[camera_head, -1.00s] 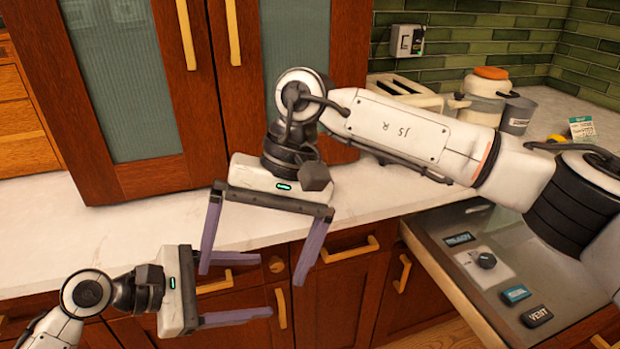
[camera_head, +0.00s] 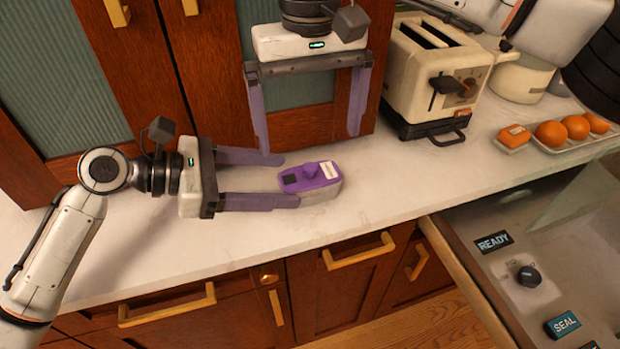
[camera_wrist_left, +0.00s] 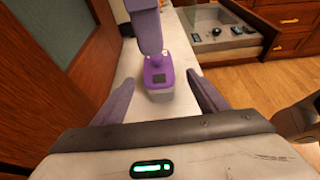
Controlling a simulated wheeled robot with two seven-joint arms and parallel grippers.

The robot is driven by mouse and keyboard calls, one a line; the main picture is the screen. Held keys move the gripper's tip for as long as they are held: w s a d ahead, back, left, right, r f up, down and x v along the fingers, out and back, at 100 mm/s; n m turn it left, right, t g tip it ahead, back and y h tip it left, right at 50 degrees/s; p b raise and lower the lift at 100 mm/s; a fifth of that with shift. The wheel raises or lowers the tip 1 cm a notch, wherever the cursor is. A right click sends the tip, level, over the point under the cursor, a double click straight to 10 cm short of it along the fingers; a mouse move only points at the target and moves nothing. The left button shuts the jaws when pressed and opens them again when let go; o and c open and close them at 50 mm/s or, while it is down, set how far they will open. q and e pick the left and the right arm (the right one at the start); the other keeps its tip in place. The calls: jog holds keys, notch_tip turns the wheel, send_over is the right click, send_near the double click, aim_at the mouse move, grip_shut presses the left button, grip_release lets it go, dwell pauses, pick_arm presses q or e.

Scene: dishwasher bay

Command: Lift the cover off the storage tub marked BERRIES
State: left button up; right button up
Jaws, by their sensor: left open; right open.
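A small tub (camera_head: 322,196) with a purple cover (camera_head: 311,178) stands on the counter, the cover seated on it. The cover has a raised knob and a pale label too small to read. It also shows in the left wrist view, where the purple cover (camera_wrist_left: 158,75) is ahead of my fingers. My left gripper (camera_head: 289,180) is open and empty, level over the counter, its fingertips at the tub's left end. My right gripper (camera_head: 309,142) is open and empty, pointing down above and behind the tub, one finger on each side in the picture.
A toaster (camera_head: 437,75) stands right of my right gripper. A tray (camera_head: 570,146) with several oranges is farther right. Dark wood cabinet doors (camera_head: 215,80) rise close behind. A control panel (camera_head: 505,262) is at the lower right. The counter (camera_head: 400,185) right of the tub is clear.

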aim_at(289, 179)
pick_arm(q)
jog(key=x, duration=0.5)
jog(key=shift+w+d+f, duration=0.2)
jog(key=shift+d, duration=0.15)
pick_arm(e)
jog(key=shift+w, duration=0.1)
pick_arm(q)
jog(key=shift+c, duration=0.5)
